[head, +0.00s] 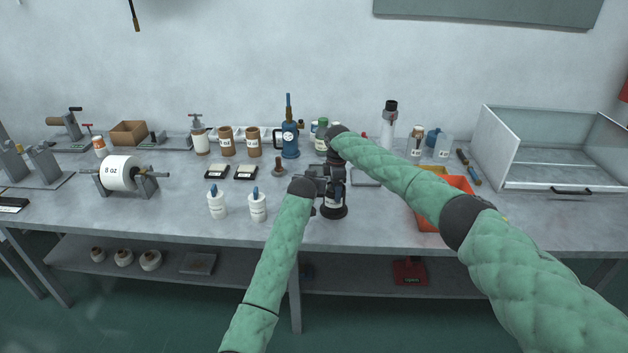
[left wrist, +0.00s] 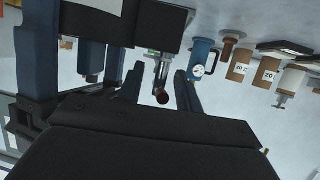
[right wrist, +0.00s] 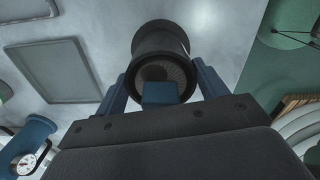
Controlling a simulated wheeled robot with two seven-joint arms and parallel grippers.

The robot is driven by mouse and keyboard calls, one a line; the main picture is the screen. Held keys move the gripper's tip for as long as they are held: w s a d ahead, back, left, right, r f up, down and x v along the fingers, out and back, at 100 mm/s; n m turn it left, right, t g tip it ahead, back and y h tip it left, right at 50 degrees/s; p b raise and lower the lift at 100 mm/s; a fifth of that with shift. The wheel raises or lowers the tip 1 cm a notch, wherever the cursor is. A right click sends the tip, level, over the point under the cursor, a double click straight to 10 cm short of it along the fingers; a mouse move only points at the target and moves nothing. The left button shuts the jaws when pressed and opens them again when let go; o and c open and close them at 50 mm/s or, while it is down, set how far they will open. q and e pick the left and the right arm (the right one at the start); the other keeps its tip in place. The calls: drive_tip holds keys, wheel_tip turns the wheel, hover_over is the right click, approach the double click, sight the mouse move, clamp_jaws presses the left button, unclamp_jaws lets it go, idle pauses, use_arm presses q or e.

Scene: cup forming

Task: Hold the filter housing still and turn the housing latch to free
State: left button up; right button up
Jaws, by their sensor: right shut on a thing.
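The filter housing (head: 334,211), dark and round, stands on the bench at the middle. It shows as a black cylinder in the right wrist view (right wrist: 160,42). My right gripper (head: 336,186) reaches down from above, its fingers closed on the housing's sides. A small blue block (right wrist: 159,93) shows between those fingers. My left gripper (left wrist: 158,88) is open, a finger on either side of the knob in the picture; contact is unclear. The arms hide much of the housing in the head view.
Two white bottles (head: 217,204) stand left of my left gripper. A blue jug with a gauge (head: 290,142) and brown jars (head: 254,143) stand behind. An orange bin (head: 426,216) is to the right, partly behind my right arm. A clear-sided case (head: 545,150) stands far right.

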use_arm(q)
drive_tip(key=v, duration=1.2)
drive_tip(key=shift+o, duration=0.3)
drive_tip(key=shift+f, duration=0.15)
drive_tip(key=a+f+m, duration=0.1)
drive_tip(key=a+f, duration=0.1)
drive_tip(key=s+a+f+m, duration=0.1)
drive_tip(key=a+f, duration=0.2)
drive_tip(key=a+f+m, duration=0.1)
drive_tip(key=a+f, duration=0.1)
drive_tip(key=f, duration=0.1)
drive_tip(key=shift+s+a, duration=0.25)
drive_tip(key=shift+d+f+t+h, duration=0.1)
drive_tip(key=shift+f+t+h, duration=0.1)
drive_tip(key=shift+t+h, duration=0.25)
drive_tip(key=d+r+t+h, duration=0.3)
drive_tip(key=d+r+h, duration=0.1)
drive_tip(key=r, duration=0.1)
drive_tip(key=shift+g, duration=0.25)
drive_tip(key=x, duration=1.1)
drive_tip(key=shift+w+d+f, duration=0.1)
drive_tip(key=shift+w+f, duration=0.15)
drive_tip(key=shift+w, duration=0.05)
